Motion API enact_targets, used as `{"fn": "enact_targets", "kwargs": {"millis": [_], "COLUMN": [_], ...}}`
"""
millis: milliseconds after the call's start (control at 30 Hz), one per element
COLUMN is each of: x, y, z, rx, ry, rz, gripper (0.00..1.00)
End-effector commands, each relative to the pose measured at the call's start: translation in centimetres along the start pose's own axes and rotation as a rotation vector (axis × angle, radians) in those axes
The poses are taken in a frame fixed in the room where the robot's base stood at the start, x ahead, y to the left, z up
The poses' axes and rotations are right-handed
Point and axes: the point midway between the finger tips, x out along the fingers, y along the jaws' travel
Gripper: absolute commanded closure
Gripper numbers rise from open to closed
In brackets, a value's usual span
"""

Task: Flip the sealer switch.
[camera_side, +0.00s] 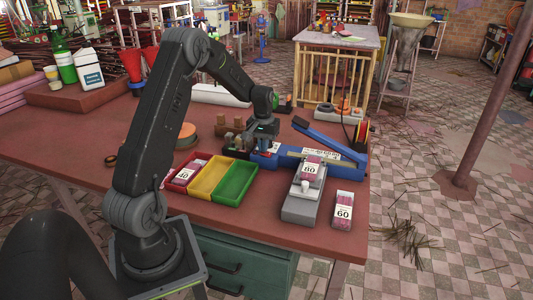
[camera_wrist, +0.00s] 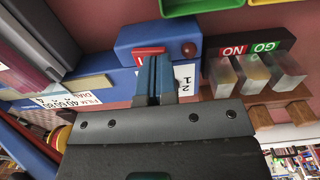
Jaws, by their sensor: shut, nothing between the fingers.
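The sealer (camera_side: 335,165) is a long blue device with a raised blue arm, near the right part of the red-brown table. In the wrist view its blue housing (camera_wrist: 126,45) bears a red rocker switch (camera_wrist: 148,52), a dark red round knob or lamp, and a white label with numbers. My gripper (camera_wrist: 155,78) is shut and empty, its blue fingertips right at the switch's edge. I cannot tell whether they touch it. In the side view my gripper (camera_side: 265,151) is over the sealer's left end, and the switch is hidden there.
Red, yellow and green trays (camera_side: 208,181) stand in front of the sealer. A grey scale (camera_side: 299,209) carries a labelled pack, and another pack (camera_side: 343,211) lies beside it. A NO/GO rack (camera_wrist: 254,68) with clear blocks stands close beside my fingers.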

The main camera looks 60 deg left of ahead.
Motion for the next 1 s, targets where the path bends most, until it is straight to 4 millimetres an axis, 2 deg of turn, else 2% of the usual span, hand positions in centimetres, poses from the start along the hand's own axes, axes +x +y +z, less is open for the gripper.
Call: {"fn": "enact_targets", "kwargs": {"millis": [600,1000], "x": [0.8,-2.1], "y": [0.0,0.0], "z": [0.0,0.0], "rx": [0.000,0.000], "ry": [-0.001,0.001], "rz": [0.000,0.000], "gripper": [1.00,1.00]}}
